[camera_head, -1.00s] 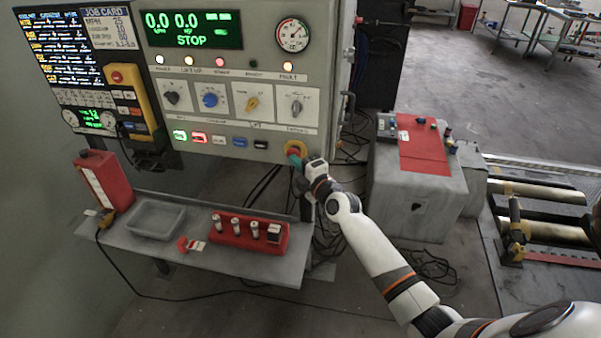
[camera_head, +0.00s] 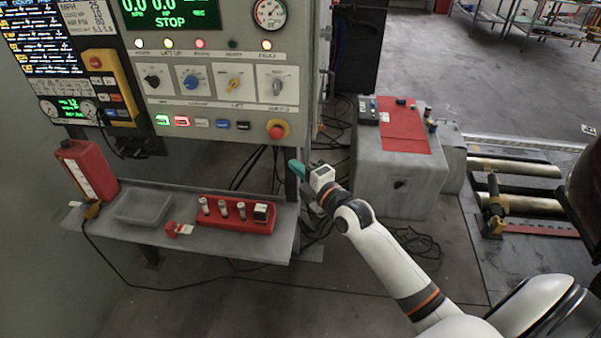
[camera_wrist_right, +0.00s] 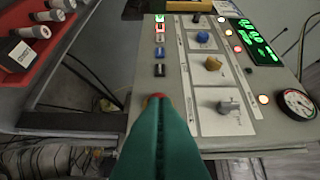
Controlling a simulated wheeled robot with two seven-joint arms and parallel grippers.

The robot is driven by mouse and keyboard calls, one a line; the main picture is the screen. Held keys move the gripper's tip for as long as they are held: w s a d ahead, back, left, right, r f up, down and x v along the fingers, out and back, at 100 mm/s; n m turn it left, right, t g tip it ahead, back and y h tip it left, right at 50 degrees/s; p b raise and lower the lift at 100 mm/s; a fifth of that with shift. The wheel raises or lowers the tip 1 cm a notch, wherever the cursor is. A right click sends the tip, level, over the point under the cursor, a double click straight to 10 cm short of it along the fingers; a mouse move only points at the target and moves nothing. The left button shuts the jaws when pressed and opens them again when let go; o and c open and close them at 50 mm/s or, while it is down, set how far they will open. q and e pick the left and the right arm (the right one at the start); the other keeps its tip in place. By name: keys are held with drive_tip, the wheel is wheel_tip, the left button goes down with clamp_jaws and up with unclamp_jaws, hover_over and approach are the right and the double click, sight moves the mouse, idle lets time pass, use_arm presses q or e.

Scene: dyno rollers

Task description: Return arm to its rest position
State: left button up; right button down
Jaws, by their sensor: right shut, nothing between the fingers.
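My right gripper (camera_head: 297,170) is at the centre of the head view, just below and to the right of the control cabinet's lower right corner. Its green fingers are pressed together with nothing between them; the closed fingers (camera_wrist_right: 162,140) also fill the lower middle of the right wrist view. The red emergency button (camera_head: 278,129) on its yellow base is clear of the fingers in the head view. In the right wrist view the fingertips cover most of that button. My left gripper is not in view.
The control cabinet (camera_head: 215,100) has lit buttons and knobs, and its display reads STOP. A grey shelf (camera_head: 240,245) below holds a tray (camera_head: 143,207), a red rack (camera_head: 237,224) and a red box (camera_head: 88,170). A grey block (camera_head: 400,175) and rollers (camera_head: 520,167) are to the right.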

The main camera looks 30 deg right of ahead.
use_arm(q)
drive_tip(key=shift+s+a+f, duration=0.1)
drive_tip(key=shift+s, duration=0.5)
use_arm(e)
drive_tip(key=shift+s+d, duration=0.1)
drive_tip(key=shift+s, duration=0.25)
drive_tip(key=shift+s, duration=0.1)
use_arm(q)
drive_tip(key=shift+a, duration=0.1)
